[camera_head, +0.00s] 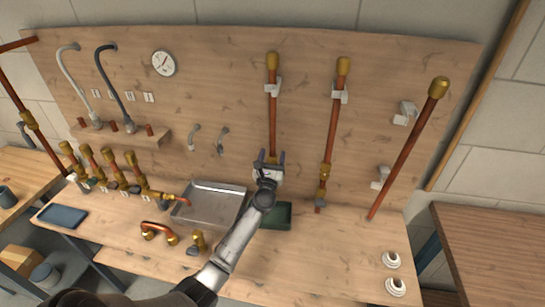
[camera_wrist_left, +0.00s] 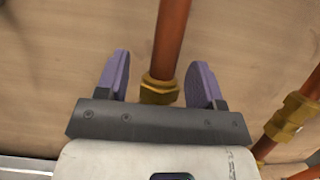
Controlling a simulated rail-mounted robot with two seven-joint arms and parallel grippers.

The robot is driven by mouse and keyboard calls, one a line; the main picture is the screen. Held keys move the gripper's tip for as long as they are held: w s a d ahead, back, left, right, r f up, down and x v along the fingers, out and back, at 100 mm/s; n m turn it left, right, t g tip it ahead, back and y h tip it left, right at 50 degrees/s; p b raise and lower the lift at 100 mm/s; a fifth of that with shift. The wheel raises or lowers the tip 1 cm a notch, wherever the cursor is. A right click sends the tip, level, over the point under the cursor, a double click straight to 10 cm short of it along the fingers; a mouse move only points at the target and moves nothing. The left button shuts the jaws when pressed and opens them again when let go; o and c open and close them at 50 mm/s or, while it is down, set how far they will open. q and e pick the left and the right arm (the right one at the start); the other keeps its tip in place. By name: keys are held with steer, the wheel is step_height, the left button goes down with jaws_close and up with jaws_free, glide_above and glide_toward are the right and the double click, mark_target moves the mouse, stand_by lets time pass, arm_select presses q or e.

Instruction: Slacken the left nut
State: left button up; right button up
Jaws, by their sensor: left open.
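The left nut is a brass hex nut (camera_wrist_left: 158,90) at the lower end of a vertical copper pipe (camera_head: 273,122) on the back board. My left gripper (camera_head: 268,158) is at that end of the pipe, with its arm reaching up from below. In the left wrist view its purple fingers (camera_wrist_left: 160,82) are open, one on each side of the nut, with a gap showing on both sides. What lies below the nut is hidden by the gripper body. My right gripper is not in view.
A second copper pipe (camera_head: 333,125) with a brass fitting (camera_head: 325,171) stands to the right, and a third pipe (camera_head: 405,150) leans beyond it. A metal tray (camera_head: 208,207) and a green tray (camera_head: 282,216) are on the bench near my left arm. The bench's right part is mostly clear.

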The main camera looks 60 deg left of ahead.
arm_select(q)
steer(key=c, duration=0.9)
